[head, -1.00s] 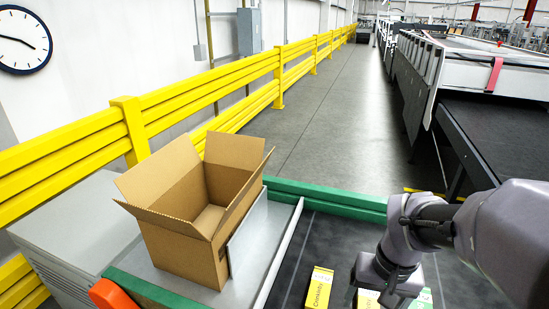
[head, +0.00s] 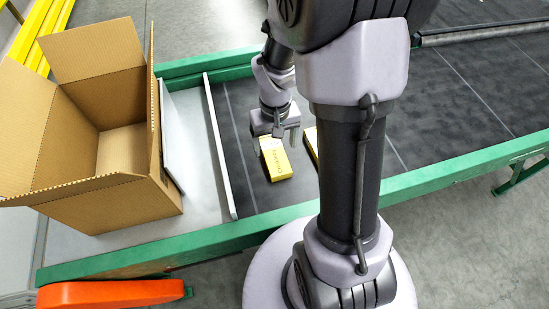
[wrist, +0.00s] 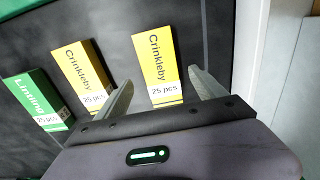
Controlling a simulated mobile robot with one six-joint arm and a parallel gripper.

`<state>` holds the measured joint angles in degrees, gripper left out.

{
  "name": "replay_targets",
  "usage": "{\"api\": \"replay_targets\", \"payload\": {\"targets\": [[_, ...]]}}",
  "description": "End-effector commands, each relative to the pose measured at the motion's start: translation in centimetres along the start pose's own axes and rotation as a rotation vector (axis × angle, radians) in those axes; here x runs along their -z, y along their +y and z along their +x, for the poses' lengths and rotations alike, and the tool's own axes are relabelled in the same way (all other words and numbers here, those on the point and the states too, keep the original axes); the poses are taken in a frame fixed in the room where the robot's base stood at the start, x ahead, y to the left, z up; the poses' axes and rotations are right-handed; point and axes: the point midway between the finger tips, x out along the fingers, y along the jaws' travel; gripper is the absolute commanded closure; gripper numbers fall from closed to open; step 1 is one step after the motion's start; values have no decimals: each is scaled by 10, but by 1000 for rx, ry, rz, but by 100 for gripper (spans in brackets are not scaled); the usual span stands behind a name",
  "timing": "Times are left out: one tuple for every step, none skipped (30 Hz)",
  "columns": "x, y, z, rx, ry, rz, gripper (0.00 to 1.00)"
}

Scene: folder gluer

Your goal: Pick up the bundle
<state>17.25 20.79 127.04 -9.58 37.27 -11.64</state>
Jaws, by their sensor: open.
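A yellow bundle marked Crinkleby (head: 276,164) lies on the dark belt (head: 240,120), just below my gripper (head: 278,138). In the wrist view the same bundle (wrist: 158,62) shows between the two fingers of my gripper (wrist: 164,80). The gripper is open, with a finger on either side of the bundle's near end; I cannot tell whether either touches it. A second yellow Crinkleby bundle (wrist: 80,72) lies left of the fingers. A green and white Lintling bundle (wrist: 36,98) lies farther left; in the head view my arm hides it.
An open, empty cardboard box (head: 108,195) stands on the grey surface left of the belt. A thin pale rail (head: 220,150) runs between them. Green frame edges (head: 235,232) border the belt. An orange part (head: 110,293) sits at the front left.

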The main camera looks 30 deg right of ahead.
Motion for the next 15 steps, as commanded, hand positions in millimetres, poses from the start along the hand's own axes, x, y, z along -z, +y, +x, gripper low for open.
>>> {"api": "replay_targets", "payload": {"targets": [[0, 0, 9, 0, -2, 0, 20], [0, 0, 14, 0, -3, 0, 20], [0, 1, 23, 0, -3, 0, 20], [0, 1, 30, 0, -3, 0, 20], [0, 1, 37, 0, -3, 0, 20], [0, 1, 44, 0, -4, 0, 20], [0, 1, 49, 0, -3, 1, 20], [0, 1, 51, 0, -3, 1, 20], [0, 1, 51, 0, -2, 2, 20], [0, 1, 50, 0, -1, 2, 20], [0, 1, 49, 0, -1, 2, 20], [0, 1, 48, 0, -1, 2, 20], [0, 1, 48, 0, -1, 1, 20], [0, 1, 48, 0, -1, 1, 22], [0, 1, 48, 0, -1, 1, 30]]}}
